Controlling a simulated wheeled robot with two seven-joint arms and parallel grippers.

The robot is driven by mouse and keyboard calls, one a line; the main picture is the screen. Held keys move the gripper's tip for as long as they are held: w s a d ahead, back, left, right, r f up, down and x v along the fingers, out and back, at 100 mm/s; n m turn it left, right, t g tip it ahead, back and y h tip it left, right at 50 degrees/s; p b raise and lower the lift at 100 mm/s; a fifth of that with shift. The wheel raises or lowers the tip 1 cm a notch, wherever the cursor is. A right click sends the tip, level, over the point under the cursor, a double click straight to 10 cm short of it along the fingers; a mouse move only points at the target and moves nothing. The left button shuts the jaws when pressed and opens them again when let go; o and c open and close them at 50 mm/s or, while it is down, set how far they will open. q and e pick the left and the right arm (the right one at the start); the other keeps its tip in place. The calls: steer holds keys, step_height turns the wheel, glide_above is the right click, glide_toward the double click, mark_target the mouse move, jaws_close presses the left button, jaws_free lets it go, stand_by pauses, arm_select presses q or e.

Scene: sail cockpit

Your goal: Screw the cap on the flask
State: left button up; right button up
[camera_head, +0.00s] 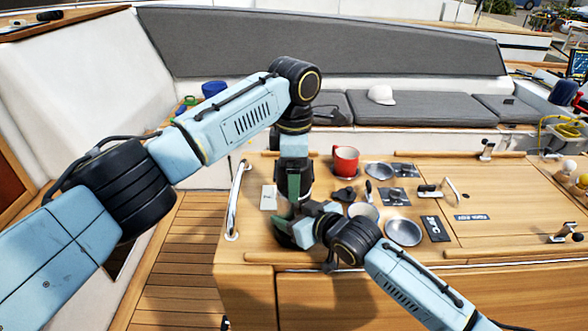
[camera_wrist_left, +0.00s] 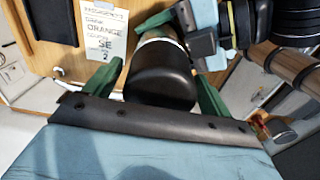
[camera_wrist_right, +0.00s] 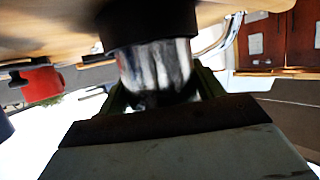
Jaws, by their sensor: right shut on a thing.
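The flask shows in the right wrist view as a shiny silver body (camera_wrist_right: 157,72) with a black part at the end towards the table. My right gripper (camera_wrist_right: 160,95) is shut on the silver body. In the left wrist view a black cylinder (camera_wrist_left: 160,80), which looks like the cap, is in line with a silver band. My left gripper (camera_wrist_left: 160,88) is open around it, with a green finger on each side and small gaps. In the head view the left gripper (camera_head: 293,188) points down, above the right gripper (camera_head: 300,215); both hide most of the flask. The cap's seam is hidden.
A red mug (camera_head: 346,160), a metal bowl (camera_head: 403,232) and small metal fittings stand on the wooden table to the right. A printed card (camera_head: 268,197) lies left of the grippers. A metal handrail (camera_head: 236,200) runs along the table's left edge. Much of the table's right side is clear.

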arm_select(q)
steer(key=c, duration=0.9)
steer(key=n, duration=1.2)
steer(key=shift+f, duration=0.2)
steer(key=shift+c, duration=0.2)
stand_by(1.1)
